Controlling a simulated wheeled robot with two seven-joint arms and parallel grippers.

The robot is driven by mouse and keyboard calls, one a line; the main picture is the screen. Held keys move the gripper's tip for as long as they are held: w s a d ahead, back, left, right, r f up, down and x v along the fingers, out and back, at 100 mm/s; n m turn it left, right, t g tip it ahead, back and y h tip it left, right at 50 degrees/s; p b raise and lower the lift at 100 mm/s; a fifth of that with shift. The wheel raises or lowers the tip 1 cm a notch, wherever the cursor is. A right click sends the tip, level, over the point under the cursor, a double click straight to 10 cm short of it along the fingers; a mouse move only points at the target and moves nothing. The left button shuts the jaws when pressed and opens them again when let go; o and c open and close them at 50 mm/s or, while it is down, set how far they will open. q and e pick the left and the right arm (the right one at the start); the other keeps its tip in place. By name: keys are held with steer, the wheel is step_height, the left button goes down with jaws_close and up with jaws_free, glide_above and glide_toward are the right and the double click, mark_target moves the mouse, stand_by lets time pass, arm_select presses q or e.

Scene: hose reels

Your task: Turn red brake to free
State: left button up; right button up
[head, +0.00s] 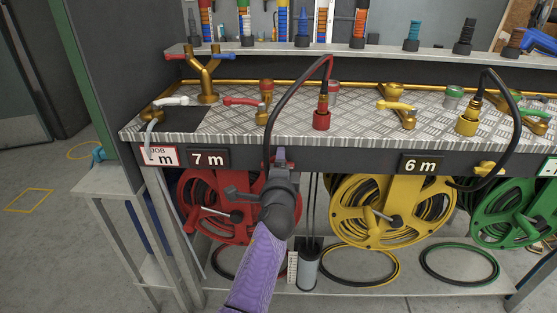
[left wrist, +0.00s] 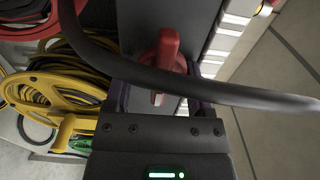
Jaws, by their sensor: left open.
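The red brake is a red knob with a bar-like grip (left wrist: 160,75) on the dark front face of the bench, seen in the left wrist view. A black hose (left wrist: 215,88) crosses in front of it and hides part. My left gripper (head: 279,156) is at the bench's front edge, over the red reel's right side (head: 222,203), and hides the brake in the head view. Its open fingers (left wrist: 160,100) stand either side of the brake's lower end in the left wrist view. I cannot tell whether they touch it. My right gripper is not in view.
The black hose rises from a red fitting (head: 321,118) and loops down by my left gripper. A red-handled lever (head: 240,101) is on the bench top. A yellow reel (head: 365,212) with a yellow brake (head: 488,170) and a green reel (head: 510,215) stand to the right.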

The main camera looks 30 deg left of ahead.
arm_select(q)
steer(key=shift+c, duration=0.3)
steer(key=shift+s, duration=0.1)
steer(key=c, duration=0.8)
steer(key=shift+c, duration=0.3)
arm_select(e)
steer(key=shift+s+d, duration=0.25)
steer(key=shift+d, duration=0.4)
